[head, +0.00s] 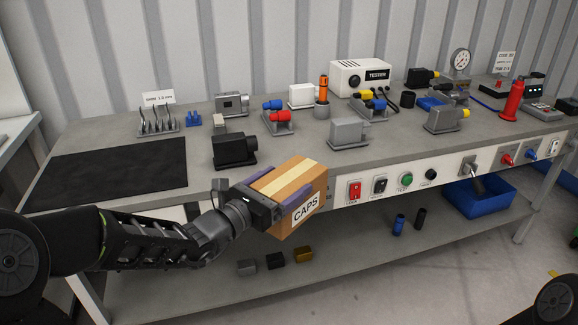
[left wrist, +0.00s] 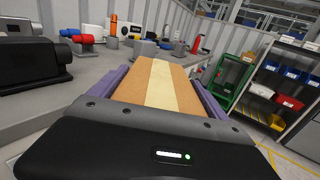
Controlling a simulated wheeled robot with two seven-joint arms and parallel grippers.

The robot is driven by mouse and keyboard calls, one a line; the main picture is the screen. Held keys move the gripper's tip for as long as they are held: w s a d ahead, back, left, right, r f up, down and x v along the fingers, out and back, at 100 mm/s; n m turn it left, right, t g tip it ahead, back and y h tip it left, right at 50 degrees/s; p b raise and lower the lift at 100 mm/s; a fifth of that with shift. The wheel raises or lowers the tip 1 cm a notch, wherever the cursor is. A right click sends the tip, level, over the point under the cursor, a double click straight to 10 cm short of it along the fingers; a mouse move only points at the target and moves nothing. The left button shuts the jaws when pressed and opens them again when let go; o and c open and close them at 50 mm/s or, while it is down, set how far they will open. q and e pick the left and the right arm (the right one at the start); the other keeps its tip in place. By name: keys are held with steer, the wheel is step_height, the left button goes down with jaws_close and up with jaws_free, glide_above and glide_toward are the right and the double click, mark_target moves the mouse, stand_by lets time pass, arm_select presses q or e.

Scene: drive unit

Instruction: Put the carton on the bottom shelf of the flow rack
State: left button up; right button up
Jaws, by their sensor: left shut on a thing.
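The carton (head: 291,190) is a brown box with a pale tape strip on top and a white label reading CAPS. My left gripper (head: 278,193) is shut on it, with purple fingers along its sides, and holds it at the front edge of the workbench. In the left wrist view the carton (left wrist: 155,82) lies between the purple fingers. My right gripper is not in view.
The grey workbench (head: 75,135) carries a black mat (head: 110,173), a tester (head: 360,77) and several motor-like parts. Its lower shelf (head: 345,258) holds small blocks and a blue bin (head: 480,198). A green frame (left wrist: 230,80) stands beside the dark rack, with open floor in front.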

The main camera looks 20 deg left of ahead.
arm_select(q)
steer(key=f, duration=0.1)
steer(key=s+a+f+n+y, duration=0.1)
steer(key=f, duration=0.1)
steer(key=f+y, duration=0.1)
steer(key=f, duration=0.1)
steer(key=shift+s+a+f+n+t, duration=0.1)
steer(key=shift+s+a+n+t, duration=0.05)
steer(key=shift+s+n+t, duration=0.2)
steer(key=r+m+h+p, duration=0.1)
steer(key=p, duration=0.1)
steer(key=shift+w+p, duration=0.1)
steer(key=shift+p, duration=0.2)
steer(key=s+m+g+h+p, duration=0.1)
steer(key=h+p, duration=0.1)
steer(key=s+m+g+h+p, duration=0.1)
steer(key=m+h+p, duration=0.1)
steer(key=p, duration=0.1)
steer(key=shift+s+f+g, duration=0.2)
steer(key=shift+s+g, duration=0.05)
steer(key=shift+s, duration=0.05)
steer(key=s+f+m+g+h+p, duration=0.2)
steer(key=s+m+g+h+p, duration=0.1)
steer(key=s, duration=0.4)
steer(key=shift+s+g+h+p, duration=0.4)
steer(key=shift+g+h+p, duration=0.2)
steer(key=shift+p, duration=0.6)
steer(key=shift+m, duration=0.35)
